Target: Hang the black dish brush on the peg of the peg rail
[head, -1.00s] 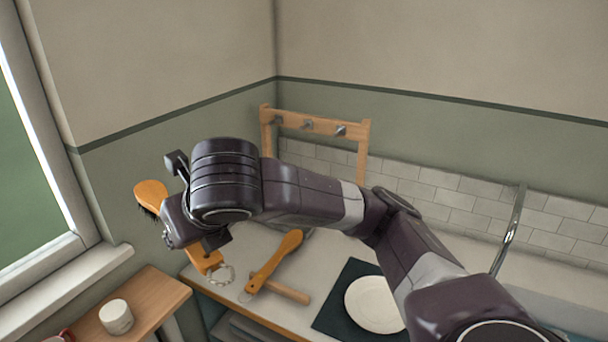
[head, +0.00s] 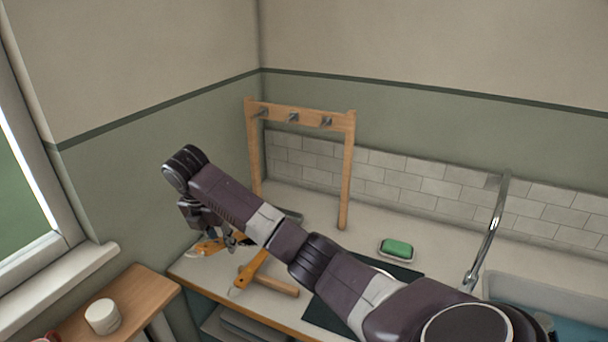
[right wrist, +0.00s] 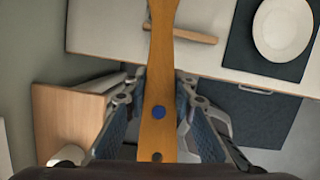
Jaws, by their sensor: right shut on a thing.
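The wooden peg rail (head: 310,119) stands upright at the back of the counter, with three metal pegs in its top bar. My right gripper (head: 226,238) is at the counter's left end, in front of and below the rail. It is shut on a wooden-handled brush (head: 208,247); the handle (right wrist: 158,85) runs between the fingers in the right wrist view, with a blue dot and a dark hole near its end. The bristles are hidden now. No brush is on the pegs. My left gripper is out of view.
An orange-handled tool (head: 249,270) and a wooden stick (head: 275,282) lie on the counter. A dark mat (head: 325,318), green soap on a dish (head: 397,248), a tap (head: 488,240) and a sink are to the right. A white cup (head: 102,317) stands on a side table.

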